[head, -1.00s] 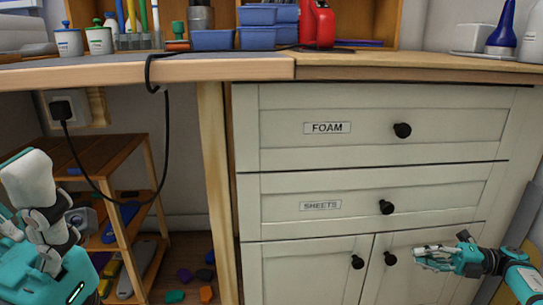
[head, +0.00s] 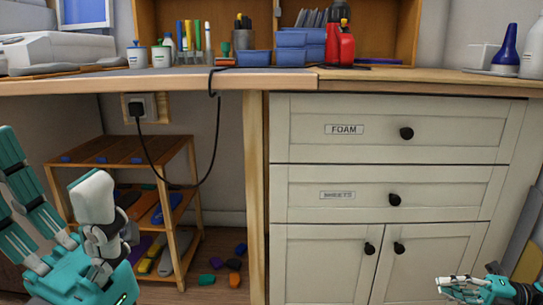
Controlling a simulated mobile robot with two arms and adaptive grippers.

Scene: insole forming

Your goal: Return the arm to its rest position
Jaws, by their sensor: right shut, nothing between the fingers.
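My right gripper (head: 455,290), white and teal, is low at the right edge in front of the cabinet's lower right door. Its fingers are shut with nothing between them. My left gripper (head: 50,165) is large and close at the lower left. Its teal fingers stand apart from its white thumb-like finger, and I see nothing held between them. Its wrist and arm are mostly cut off by the frame.
The white cabinet (head: 388,182) with FOAM and SHEETS drawers stands under the workbench (head: 420,80). A black cable (head: 215,140) hangs from the bench to a socket. A wooden shelf (head: 130,150) stands at left; several coloured pieces lie on the floor.

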